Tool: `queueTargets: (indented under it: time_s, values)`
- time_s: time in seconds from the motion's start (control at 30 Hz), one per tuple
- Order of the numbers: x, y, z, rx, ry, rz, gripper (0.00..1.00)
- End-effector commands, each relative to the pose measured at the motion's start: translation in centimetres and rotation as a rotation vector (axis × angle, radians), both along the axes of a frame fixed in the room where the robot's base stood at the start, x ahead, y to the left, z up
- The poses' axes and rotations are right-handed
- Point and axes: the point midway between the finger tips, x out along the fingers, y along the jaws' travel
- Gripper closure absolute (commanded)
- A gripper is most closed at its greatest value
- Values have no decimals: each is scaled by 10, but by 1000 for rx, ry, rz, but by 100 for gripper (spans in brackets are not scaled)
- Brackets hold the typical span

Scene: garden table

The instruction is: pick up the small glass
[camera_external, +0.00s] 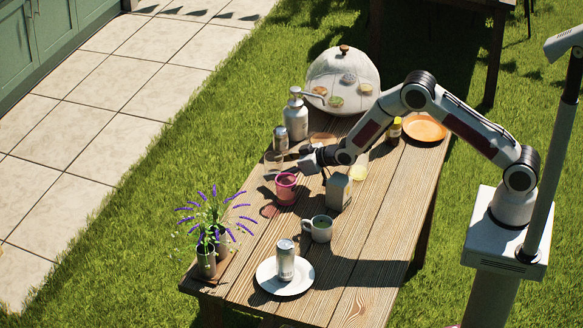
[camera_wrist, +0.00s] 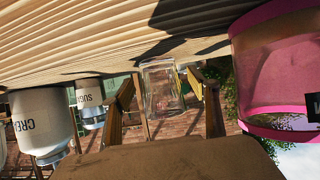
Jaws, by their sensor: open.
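The small glass (camera_wrist: 162,88) is clear and shows upside down in the tilted wrist view, ahead of my gripper (camera_wrist: 160,92) and between the lines of its two fingers. The fingers are apart, with nothing clasped between them. In the external view the glass (camera_external: 273,160) stands near the table's left edge, just left of my gripper (camera_external: 290,166), which reaches toward it low over the table. The arm partly hides the fingers there, and I cannot tell the exact gap between fingers and glass.
A pink cup (camera_external: 286,190) stands close beside my gripper. A canister (camera_external: 281,139) and a pump bottle (camera_external: 296,118) are behind the glass. A grey box (camera_external: 338,192), mug (camera_external: 319,229) and yellow glass (camera_external: 359,168) stand nearby. A glass dome (camera_external: 343,68) is farther back.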

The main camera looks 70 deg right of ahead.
Motion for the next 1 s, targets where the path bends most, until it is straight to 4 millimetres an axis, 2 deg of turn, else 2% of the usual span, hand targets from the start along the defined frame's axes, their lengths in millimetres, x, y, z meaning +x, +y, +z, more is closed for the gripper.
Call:
queueTargets:
  time_s: [0.23, 0.77, 0.8, 0.97, 1.0]
  values:
    - [11, 0, -7, 0, 2, 0, 40]
    - [12, 0, -7, 0, 1, 0, 40]
    - [12, 0, -7, 0, 1, 0, 43]
    - [12, 0, -7, 0, 1, 0, 84]
    - [12, 0, -7, 0, 1, 0, 86]
